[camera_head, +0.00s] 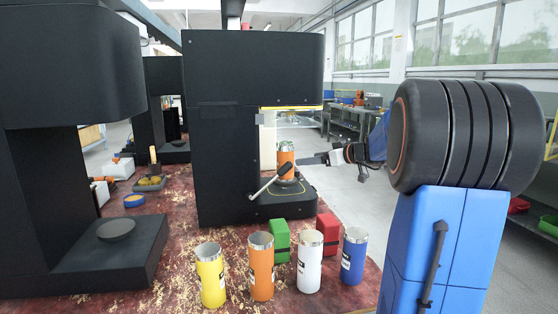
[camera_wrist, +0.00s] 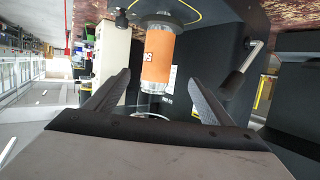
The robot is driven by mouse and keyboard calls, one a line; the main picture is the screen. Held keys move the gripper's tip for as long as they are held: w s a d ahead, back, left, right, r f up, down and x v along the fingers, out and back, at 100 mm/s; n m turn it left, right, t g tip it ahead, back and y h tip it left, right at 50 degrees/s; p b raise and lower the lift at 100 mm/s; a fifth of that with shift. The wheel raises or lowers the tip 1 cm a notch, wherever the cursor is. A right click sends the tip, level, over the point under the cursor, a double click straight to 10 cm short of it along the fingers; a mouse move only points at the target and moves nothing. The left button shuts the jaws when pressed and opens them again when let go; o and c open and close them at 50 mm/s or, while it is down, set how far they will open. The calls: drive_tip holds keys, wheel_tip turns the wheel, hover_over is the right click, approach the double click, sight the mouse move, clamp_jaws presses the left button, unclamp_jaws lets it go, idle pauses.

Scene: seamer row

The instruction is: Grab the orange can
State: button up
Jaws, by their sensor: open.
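One orange can (camera_head: 286,163) with a silver top stands upright on the round plate of the middle black seamer. My gripper (camera_head: 312,159) is open and empty, just right of this can in the head view. I cannot tell whether the fingertips reach past its near side. A second orange can (camera_head: 261,267) stands at the table's front, between a yellow can (camera_head: 211,276) and a white can (camera_head: 310,262).
A seamer lever (camera_head: 263,187) sticks out left of the plate, and the seamer's black head (camera_head: 255,68) overhangs the can. A blue can (camera_head: 354,256), a green block (camera_head: 280,240) and a red block (camera_head: 328,226) stand on the table (camera_head: 180,260). Open floor lies to the right.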

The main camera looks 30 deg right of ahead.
sight(292, 159)
drive_tip(key=x, duration=1.2)
drive_tip(key=shift+w+d+r, duration=0.2)
drive_tip(key=shift+w, duration=0.35)
drive_tip(key=shift+r+x, duration=0.25)
drive_tip(key=shift+x, duration=1.1)
drive_tip(key=shift+r+x, duration=0.2)
drive_tip(key=shift+x, duration=1.15)
drive_tip(key=shift+w+a, duration=0.1)
drive_tip(key=shift+c, duration=0.5)
drive_tip(key=c, duration=1.5)
drive_tip(key=shift+o, duration=0.2)
drive_tip(key=shift+r, duration=0.1)
